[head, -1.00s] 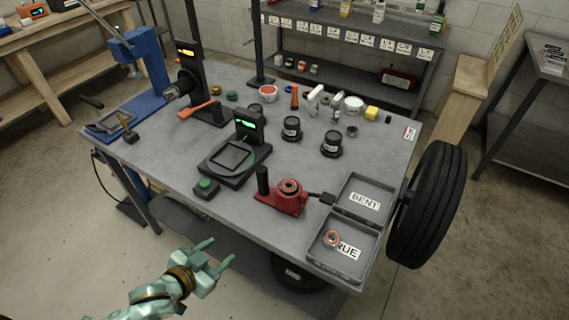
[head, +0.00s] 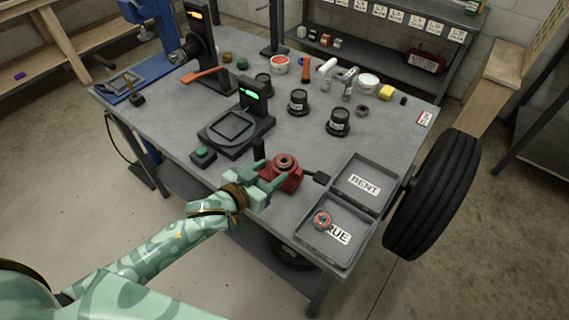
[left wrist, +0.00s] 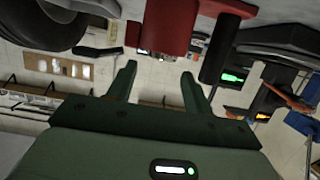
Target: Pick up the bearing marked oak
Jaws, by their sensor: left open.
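One bearing (head: 285,161) with an orange-red ring sits on the red fixture (head: 292,183). Another red-ringed bearing (head: 322,220) lies in the TRUE tray (head: 315,242). I cannot read an oak mark on either. My left gripper (head: 268,181) is open at the near left side of the red fixture, close to its body. In the left wrist view its two fingers (left wrist: 162,88) are spread with nothing held between them, and the red fixture (left wrist: 165,22) is beyond the tips. Whether the fingers touch the fixture is unclear. My right gripper is not in view.
The BENT tray (head: 348,179) adjoins the TRUE tray. A black scale-like device (head: 236,126) with a green display and a green button box (head: 203,156) stand left of the fixture. Black pots (head: 338,122) stand behind. A tyre (head: 437,195) is beside the table's right edge.

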